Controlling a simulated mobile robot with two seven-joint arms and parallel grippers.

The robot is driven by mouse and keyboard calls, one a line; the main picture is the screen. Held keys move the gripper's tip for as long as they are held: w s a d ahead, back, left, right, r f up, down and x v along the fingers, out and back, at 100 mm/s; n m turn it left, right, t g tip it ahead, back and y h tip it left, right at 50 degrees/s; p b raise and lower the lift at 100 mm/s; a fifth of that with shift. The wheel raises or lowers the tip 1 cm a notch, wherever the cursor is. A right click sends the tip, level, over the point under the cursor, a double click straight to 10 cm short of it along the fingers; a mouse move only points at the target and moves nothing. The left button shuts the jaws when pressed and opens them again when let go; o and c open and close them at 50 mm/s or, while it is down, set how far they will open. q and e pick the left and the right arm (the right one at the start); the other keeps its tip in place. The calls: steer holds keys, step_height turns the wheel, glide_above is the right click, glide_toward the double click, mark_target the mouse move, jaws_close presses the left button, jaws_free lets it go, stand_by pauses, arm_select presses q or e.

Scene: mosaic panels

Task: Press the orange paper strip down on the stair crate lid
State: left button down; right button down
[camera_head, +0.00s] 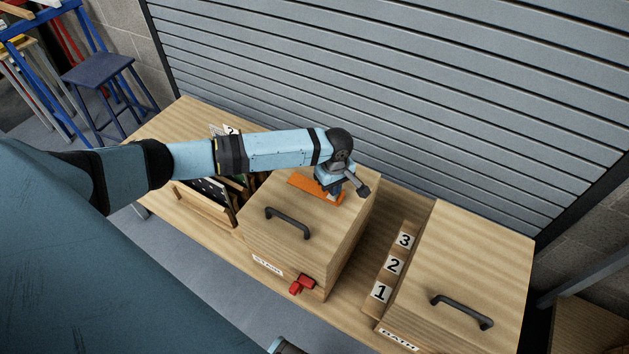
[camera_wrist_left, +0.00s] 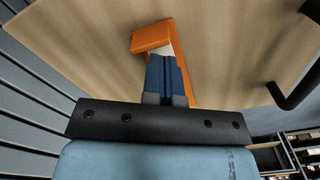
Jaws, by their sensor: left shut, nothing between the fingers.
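The stair crate (camera_head: 300,252) is a wooden box with a wooden lid (camera_head: 335,232), a dark handle (camera_head: 287,223) and a front label. The orange paper strip (camera_head: 303,184) lies on the far part of the lid. My left gripper (camera_head: 328,196) is shut and empty, pointing down over the strip and hiding part of it. In the left wrist view the closed blue fingers (camera_wrist_left: 165,62) overlap the orange strip (camera_wrist_left: 150,38), with a pale patch beside their tips. I cannot tell whether the tips touch the strip.
A second lidded crate (camera_head: 460,260) stands at the right, past tiles (camera_head: 393,265) numbered 1, 2 and 3. A red object (camera_head: 301,285) sits at the stair crate's front. An open wooden box (camera_head: 205,205) is at the left. A slatted shutter (camera_head: 400,80) closes the back.

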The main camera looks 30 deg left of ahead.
arm_select(q)
steer(key=shift+f, duration=0.75)
stand_by(0.3)
steer(key=shift+r, duration=0.1)
step_height(320, 180, up, 6)
steer(key=p, duration=0.7)
steer(key=shift+r, duration=0.1)
steer(key=shift+r+p, duration=0.8)
steer(key=shift+p, duration=0.45)
